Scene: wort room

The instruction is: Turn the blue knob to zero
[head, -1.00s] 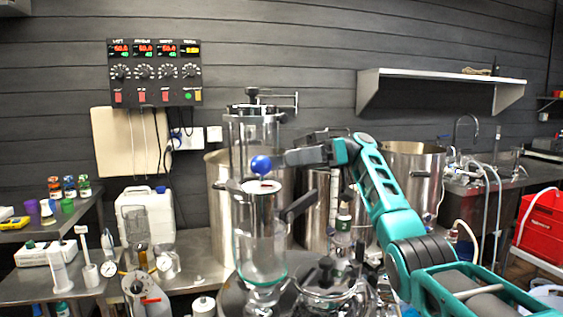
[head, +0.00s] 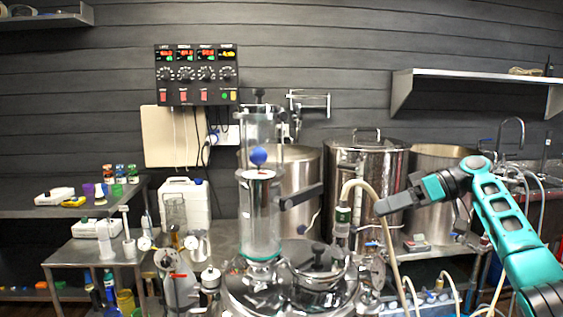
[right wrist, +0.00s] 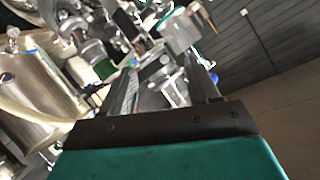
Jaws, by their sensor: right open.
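A round blue knob (head: 258,156) sits at the top of a clear glass cylinder in the head view, left of centre. No scale or zero mark can be read on it. A black control panel (head: 196,75) on the back wall has dark dials under red and yellow displays; none of its dials looks blue. My right gripper (head: 381,205) is open and empty, right of the blue knob and lower in the picture, clearly apart from it. The right wrist view shows its two dark fingers (right wrist: 166,88) spread, with blurred glassware beyond. My left gripper is not in view.
The glass cylinder (head: 261,215) and a steel vessel lid (head: 317,262) with fittings stand in front. Large steel kettles (head: 366,165) stand behind. A pale hose (head: 378,212) rises near my right gripper. A wall shelf (head: 470,80) is at upper right.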

